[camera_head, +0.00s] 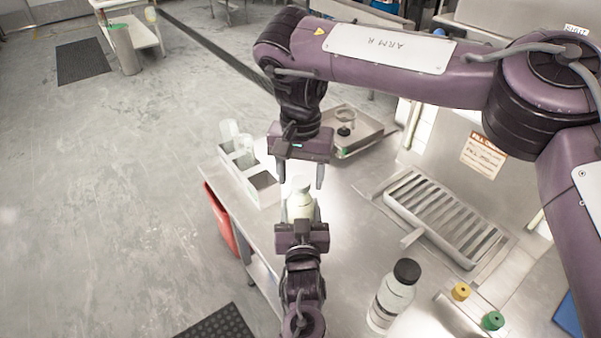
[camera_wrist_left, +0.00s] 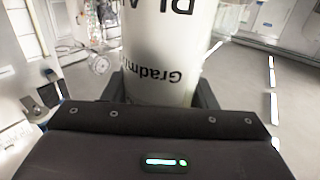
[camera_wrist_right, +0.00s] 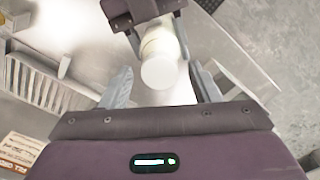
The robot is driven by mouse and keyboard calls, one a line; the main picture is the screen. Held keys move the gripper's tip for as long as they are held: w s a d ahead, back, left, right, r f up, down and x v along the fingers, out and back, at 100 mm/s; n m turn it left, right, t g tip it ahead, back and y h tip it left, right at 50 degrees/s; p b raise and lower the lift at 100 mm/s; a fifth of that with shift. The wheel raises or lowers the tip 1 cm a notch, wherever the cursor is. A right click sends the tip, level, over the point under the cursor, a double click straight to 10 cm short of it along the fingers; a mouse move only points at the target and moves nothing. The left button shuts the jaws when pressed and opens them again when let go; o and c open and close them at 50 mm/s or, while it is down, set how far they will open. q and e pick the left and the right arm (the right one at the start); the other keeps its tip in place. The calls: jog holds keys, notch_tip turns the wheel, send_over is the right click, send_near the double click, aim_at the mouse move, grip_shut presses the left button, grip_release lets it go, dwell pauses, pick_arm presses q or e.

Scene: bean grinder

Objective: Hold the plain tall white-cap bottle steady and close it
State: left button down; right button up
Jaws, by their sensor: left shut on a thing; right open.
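The white-cap bottle (camera_head: 299,205) stands near the table's left edge, with its white cap (camera_head: 301,184) on top. My left gripper (camera_head: 302,218) is shut on the bottle's body; the left wrist view shows the printed body (camera_wrist_left: 160,60) between its fingers. My right gripper (camera_head: 300,178) is open, with its fingers pointing down over the cap. In the right wrist view the cap (camera_wrist_right: 159,73) lies between and beyond the fingertips of the right gripper (camera_wrist_right: 160,85), apparently not touched. Whether the cap is seated tight cannot be told.
A black-capped bottle (camera_head: 392,296) stands at the front right of the table. A slotted drain tray (camera_head: 440,217) lies to the right. A compartment holder (camera_head: 262,184) with cups is at the back left. A metal tray (camera_head: 372,135) is behind. Yellow (camera_head: 461,291) and green (camera_head: 493,320) caps sit front right.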

jog(key=shift+r, duration=2.3)
jog(key=shift+c, duration=0.4)
